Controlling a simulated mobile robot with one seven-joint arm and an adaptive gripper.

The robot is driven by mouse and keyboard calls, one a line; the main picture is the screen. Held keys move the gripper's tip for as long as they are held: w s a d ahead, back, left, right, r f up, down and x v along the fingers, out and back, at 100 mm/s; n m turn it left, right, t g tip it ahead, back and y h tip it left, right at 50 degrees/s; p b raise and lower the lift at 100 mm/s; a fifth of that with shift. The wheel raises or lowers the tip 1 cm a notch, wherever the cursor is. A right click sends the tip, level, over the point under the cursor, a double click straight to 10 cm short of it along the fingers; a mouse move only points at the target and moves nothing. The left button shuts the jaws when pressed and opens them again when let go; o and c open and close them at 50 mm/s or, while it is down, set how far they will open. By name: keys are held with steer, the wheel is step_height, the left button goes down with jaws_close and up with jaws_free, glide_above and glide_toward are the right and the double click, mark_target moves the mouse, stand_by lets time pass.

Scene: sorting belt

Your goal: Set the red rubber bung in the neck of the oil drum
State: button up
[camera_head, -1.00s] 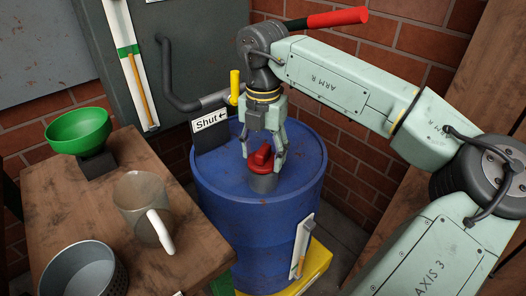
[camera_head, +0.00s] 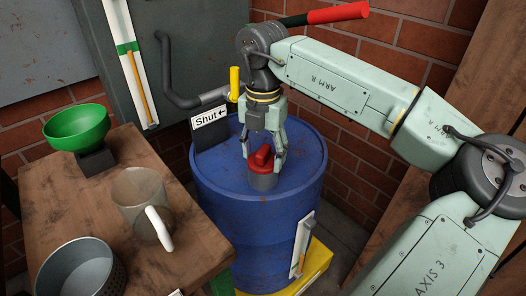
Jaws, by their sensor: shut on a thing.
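The blue oil drum (camera_head: 215,215) stands upright in the middle of the view. Its short grey neck (camera_head: 264,183) rises from the top. The red rubber bung (camera_head: 262,160) is upright at the mouth of the neck, its grip on top and its wider part against the neck. I cannot tell how deep it sits. My gripper (camera_head: 264,155) points down over the drum top, its fingers on either side of the bung and shut on it.
A wooden table (camera_head: 105,205) at left holds a green funnel (camera_head: 78,125), a clear jug (camera_head: 138,195) and a grey round pan (camera_head: 75,272). A yellow-handled pipe valve (camera_head: 235,85) and a "Shut" sign (camera_head: 210,118) are close behind the gripper. A brick wall stands behind.

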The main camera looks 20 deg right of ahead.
steer(key=o, duration=1.1)
steer(key=shift+c, duration=0.2)
step_height(320, 180, up, 12)
stand_by(0.4)
